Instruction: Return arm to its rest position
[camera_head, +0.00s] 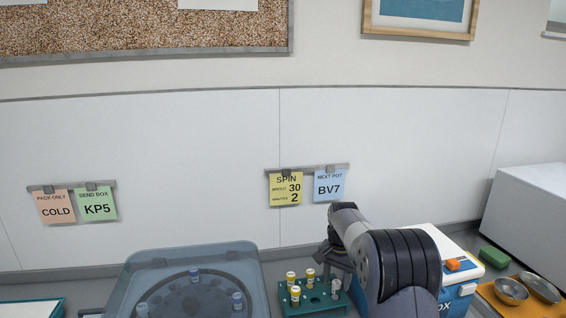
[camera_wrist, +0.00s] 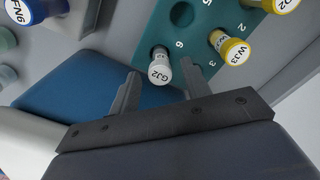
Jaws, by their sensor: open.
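My gripper (camera_head: 338,262) is at the end of my arm, above the right end of the green vial rack (camera_head: 318,303). In the wrist view my gripper (camera_wrist: 160,70) is open, with its two fingers apart and nothing held. A white-capped vial (camera_wrist: 160,70) marked G32 or similar stands in the rack, in line with the gap between the fingertips. It also shows in the head view (camera_head: 336,288). The wrist view does not settle how far the fingertips are from it.
Yellow-capped vials (camera_head: 295,296) stand in the rack. Left is a centrifuge (camera_head: 135,290) with a clear lid and blue-capped vials. Right are a blue-and-white box (camera_head: 455,300), a green block (camera_head: 494,257) and metal bowls (camera_head: 511,291) on an orange tray. Note cards (camera_head: 285,189) hang behind.

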